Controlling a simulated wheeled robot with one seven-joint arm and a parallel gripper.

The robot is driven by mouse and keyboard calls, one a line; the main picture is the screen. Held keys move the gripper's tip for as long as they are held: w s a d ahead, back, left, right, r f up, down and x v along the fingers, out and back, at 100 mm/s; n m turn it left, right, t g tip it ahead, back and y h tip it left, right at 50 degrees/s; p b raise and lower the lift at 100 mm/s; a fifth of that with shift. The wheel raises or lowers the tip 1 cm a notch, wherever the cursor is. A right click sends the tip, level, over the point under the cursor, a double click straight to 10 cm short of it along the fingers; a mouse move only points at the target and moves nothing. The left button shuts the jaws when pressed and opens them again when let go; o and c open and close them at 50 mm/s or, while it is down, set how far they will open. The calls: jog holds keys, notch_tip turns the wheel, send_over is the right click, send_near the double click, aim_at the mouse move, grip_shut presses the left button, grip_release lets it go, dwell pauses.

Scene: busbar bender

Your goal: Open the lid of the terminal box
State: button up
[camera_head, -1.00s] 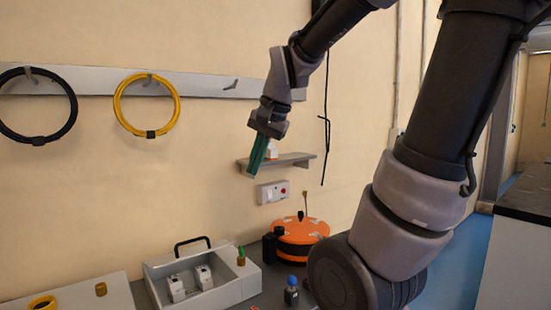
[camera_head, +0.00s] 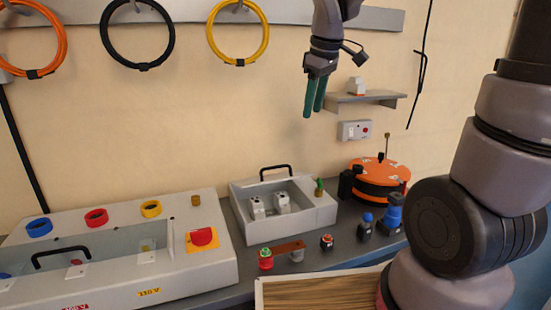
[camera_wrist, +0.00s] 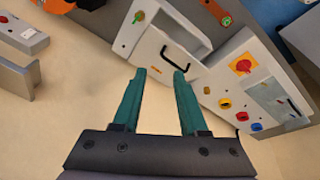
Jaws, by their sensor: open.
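My gripper (camera_head: 315,98) is open and empty, with two green fingers, high in front of the wall above and behind the grey box. In the wrist view its fingertips (camera_wrist: 158,72) point toward a plate with a black handle on this box. The pale grey box (camera_head: 322,207), which I take for the terminal box, stands on the bench with two white parts (camera_head: 270,204) visible inside. Its black handle (camera_head: 276,168) rises at the back edge; it also shows in the wrist view (camera_wrist: 180,57). I cannot tell how the lid stands. The fingers look clear of the box.
A larger grey panel (camera_head: 185,275) with a red button, coloured rings and another black handle (camera_head: 60,252) lies at left. An orange reel (camera_head: 380,172) stands right of the box. A small wall shelf (camera_head: 365,98) is beside my gripper. Cable coils (camera_head: 238,32) hang behind.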

aim_at(272, 168)
jog(key=w+a+f+n+g, duration=0.1)
jog(key=w+a+f+n, duration=0.4)
jog(key=a+n, duration=0.55)
jog(key=shift+n, duration=0.65)
jog(key=f, duration=0.8)
jog(key=d+f, duration=0.1)
jog(key=f, duration=0.3)
jog(key=shift+w, duration=0.3)
jog(key=shift+h, duration=0.3)
grip_shut()
